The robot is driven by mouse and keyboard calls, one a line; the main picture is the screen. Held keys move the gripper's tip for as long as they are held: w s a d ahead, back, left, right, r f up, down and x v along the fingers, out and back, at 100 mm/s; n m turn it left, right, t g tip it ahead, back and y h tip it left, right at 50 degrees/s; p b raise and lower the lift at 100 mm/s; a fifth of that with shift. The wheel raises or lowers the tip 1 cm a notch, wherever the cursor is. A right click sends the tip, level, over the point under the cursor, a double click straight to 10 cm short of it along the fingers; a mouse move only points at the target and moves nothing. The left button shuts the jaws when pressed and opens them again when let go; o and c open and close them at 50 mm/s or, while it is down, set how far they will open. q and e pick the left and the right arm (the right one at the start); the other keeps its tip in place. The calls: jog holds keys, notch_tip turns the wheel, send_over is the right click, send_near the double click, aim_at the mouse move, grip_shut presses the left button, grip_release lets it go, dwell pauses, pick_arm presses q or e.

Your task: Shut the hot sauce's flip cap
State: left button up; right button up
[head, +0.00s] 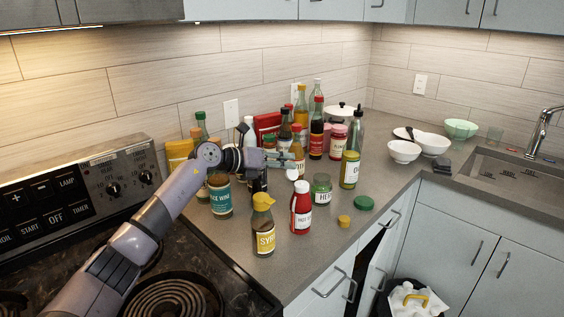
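The hot sauce (301,212) is a red bottle with a white label. It stands upright near the front of the counter. My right gripper is out of view.
Several bottles crowd behind. The coil stove (170,296) is at left; counter in front is clear.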

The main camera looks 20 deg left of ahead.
pick_arm(q)
grip_shut()
dwell(0.5)
